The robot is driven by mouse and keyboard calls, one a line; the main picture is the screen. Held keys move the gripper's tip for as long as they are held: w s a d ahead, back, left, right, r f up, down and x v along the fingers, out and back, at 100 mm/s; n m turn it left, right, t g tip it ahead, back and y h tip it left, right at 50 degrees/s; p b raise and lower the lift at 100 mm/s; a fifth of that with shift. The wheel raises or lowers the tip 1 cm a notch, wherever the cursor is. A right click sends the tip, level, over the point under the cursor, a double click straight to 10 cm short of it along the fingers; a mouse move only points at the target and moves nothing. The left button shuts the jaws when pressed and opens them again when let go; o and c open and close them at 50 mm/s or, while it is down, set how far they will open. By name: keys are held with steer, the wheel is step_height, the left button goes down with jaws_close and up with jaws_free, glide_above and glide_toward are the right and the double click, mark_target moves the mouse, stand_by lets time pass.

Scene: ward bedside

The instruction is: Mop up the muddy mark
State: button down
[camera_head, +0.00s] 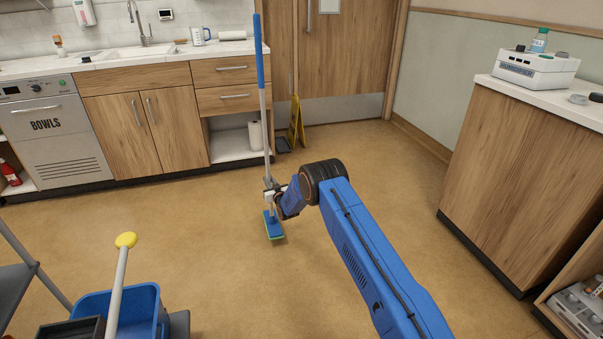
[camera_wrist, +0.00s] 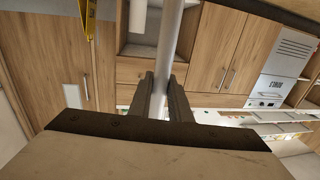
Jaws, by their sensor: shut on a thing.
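A mop (camera_head: 265,125) with a grey pole, a blue upper grip and a flat blue head (camera_head: 273,225) with a green edge stands nearly upright in the middle of the head view. My gripper (camera_head: 270,187) is shut around the lower part of its pole, above the head. In the wrist view my gripper (camera_wrist: 160,88) has its two fingers on either side of the grey pole (camera_wrist: 168,45). The mop head is at or close to the floor; I cannot tell if it touches. I cannot make out a muddy mark on the floor.
A blue bucket (camera_head: 146,306) with a yellow-topped handle (camera_head: 125,240) stands at lower left. A yellow floor sign (camera_head: 297,122) stands by the door. A wooden counter (camera_head: 520,180) is at right, with cabinets (camera_head: 150,130) behind at left. The tan floor around the mop is clear.

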mark_target(269, 176)
steer(key=shift+r, duration=1.6)
